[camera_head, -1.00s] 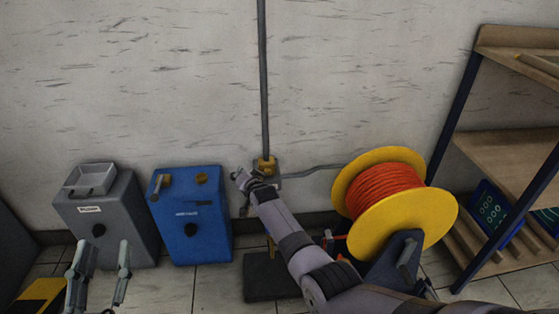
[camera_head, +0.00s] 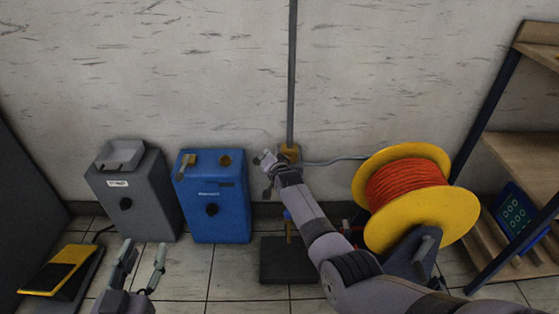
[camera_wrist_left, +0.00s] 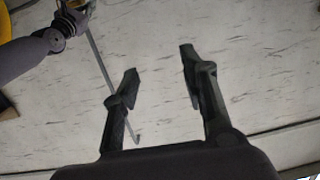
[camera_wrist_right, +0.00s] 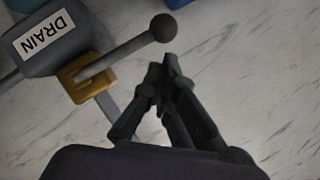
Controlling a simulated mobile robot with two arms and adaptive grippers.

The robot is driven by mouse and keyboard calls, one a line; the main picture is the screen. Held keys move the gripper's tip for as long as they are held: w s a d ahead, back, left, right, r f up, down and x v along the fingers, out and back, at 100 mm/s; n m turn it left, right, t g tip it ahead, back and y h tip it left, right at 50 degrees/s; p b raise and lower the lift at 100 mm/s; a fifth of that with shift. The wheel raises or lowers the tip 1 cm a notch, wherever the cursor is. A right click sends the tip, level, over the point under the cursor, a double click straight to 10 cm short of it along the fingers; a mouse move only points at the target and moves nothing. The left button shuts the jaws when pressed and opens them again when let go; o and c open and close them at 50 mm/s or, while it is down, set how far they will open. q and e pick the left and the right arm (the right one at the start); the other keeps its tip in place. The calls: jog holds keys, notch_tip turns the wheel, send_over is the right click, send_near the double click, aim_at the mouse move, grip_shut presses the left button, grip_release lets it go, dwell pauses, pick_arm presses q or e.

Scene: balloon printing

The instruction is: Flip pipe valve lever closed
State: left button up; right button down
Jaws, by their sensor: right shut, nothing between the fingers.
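The pipe valve shows in the right wrist view as a grey body with a DRAIN label (camera_wrist_right: 43,36), a yellow block (camera_wrist_right: 85,76) and a grey lever ending in a round ball (camera_wrist_right: 163,28). In the head view only its yellow part (camera_head: 290,152) shows, low on the vertical wall pipe (camera_head: 292,75), partly behind my right wrist. My right gripper (camera_wrist_right: 163,72) is shut and empty, its tips beside the lever below the ball, with no clear contact. My left gripper (camera_head: 142,258) is open and empty at the lower left; its spread fingers also show in the left wrist view (camera_wrist_left: 158,62).
A grey box (camera_head: 135,200) and a blue box (camera_head: 215,210) stand by the wall. A yellow-and-black pedal (camera_head: 58,270) lies on the floor. A yellow spool of orange cable (camera_head: 405,195) stands right of my right arm, before a wooden shelf (camera_head: 520,150).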

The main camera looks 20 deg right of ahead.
pick_arm(q)
jog(key=s+a+f+g+y+p, duration=0.1)
jog(key=s+a+f+g+p, duration=0.1)
jog(key=s+f+g, duration=0.4)
jog(key=s+a+f+g+y+p, duration=0.2)
jog(key=s+f+g+p, duration=0.3)
jog(key=s+f, duration=0.5)
jog(key=shift+s+a+n+g+y, duration=0.15)
jog(key=shift+a+n+g+y, duration=0.15)
jog(key=shift+a+g, duration=0.55)
pick_arm(e)
jog(key=r+v, duration=0.2)
jog(key=v, duration=0.9)
